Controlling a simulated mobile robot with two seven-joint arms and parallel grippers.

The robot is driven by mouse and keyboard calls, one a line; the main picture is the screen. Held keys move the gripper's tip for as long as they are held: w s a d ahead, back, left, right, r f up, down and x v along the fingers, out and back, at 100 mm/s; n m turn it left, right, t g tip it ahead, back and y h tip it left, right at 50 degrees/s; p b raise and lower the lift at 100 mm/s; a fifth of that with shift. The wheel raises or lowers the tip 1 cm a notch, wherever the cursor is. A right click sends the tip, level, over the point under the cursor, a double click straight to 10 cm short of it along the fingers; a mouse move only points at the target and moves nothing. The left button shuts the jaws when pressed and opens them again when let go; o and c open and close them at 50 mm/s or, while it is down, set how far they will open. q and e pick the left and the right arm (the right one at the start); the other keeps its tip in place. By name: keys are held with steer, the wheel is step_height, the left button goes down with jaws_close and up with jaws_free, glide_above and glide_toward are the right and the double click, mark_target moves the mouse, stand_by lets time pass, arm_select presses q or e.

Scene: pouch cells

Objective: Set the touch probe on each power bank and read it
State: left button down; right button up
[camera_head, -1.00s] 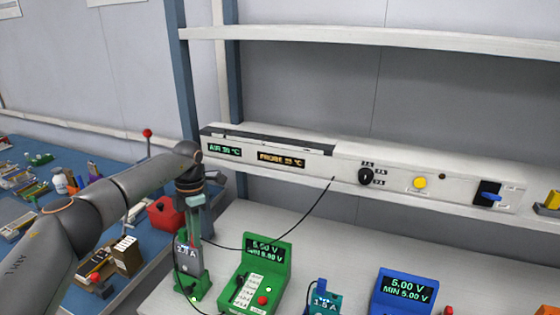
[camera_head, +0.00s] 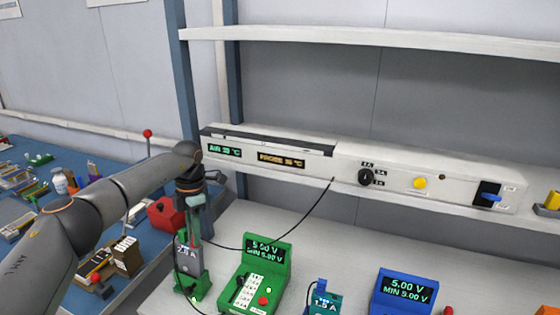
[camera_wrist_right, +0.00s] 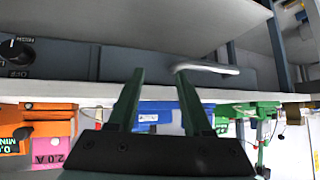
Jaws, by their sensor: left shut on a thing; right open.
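My left gripper (camera_head: 193,213) is over the grey power bank (camera_head: 196,262) at the table's left, pointing down. It is shut on a slim thing that appears to be the touch probe; the black cable reaches it. I cannot tell whether the tip touches the bank. The bank stands upright in a green holder (camera_head: 186,291), beside a green meter (camera_head: 265,252) reading 5.00 V. The probe display (camera_head: 281,160) on the white panel is lit; its digits are blurred. My right gripper (camera_wrist_right: 158,72) is open and empty in the right wrist view, its green fingers apart.
A teal 1.5 A unit (camera_head: 325,302) and a blue meter (camera_head: 404,292) stand farther right. The panel (camera_head: 400,180) has a knob, yellow button and blue switch. The cable (camera_head: 312,211) hangs across the table. The wrist view shows an orange unit (camera_wrist_right: 62,128).

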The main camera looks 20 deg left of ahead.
arm_select(q)
steer(key=shift+w+r+p, duration=0.2)
steer(key=shift+r+p, duration=0.7)
steer(key=shift+r, duration=0.55)
steer(key=shift+w+r, duration=0.15)
steer(key=shift+r, duration=0.6)
steer(key=shift+w+r, duration=0.1)
steer(key=shift+r, duration=0.6)
